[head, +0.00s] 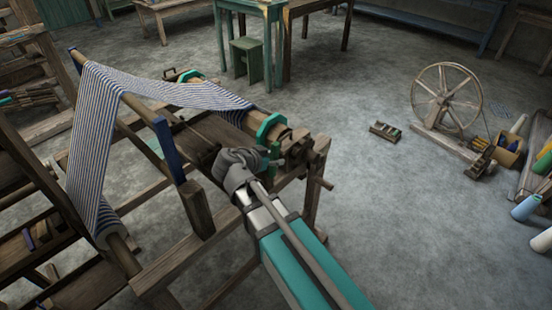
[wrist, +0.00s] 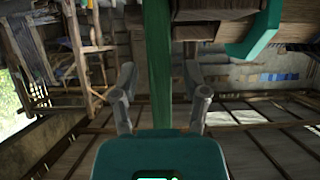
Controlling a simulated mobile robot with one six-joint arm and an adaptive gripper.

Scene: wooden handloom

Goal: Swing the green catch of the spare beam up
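A green bar, which looks like the catch (wrist: 158,60), runs upright through the middle of the wrist view. In the head view a small green piece (head: 274,159) shows just beside my gripper at the loom's right end. My gripper (wrist: 160,92) has its two fingers apart, one on each side of the green bar, with gaps showing on both sides. The gripper also shows in the head view (head: 236,160), where it hides part of the loom's end. A wooden beam with teal end discs (head: 268,127) lies just behind it. I cannot tell whether this is the spare beam.
Striped blue-white cloth (head: 95,140) hangs over the loom at the left. A teal disc (wrist: 256,35) is at the upper right of the wrist view. A spinning wheel (head: 446,95) stands far right; floor between is mostly clear.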

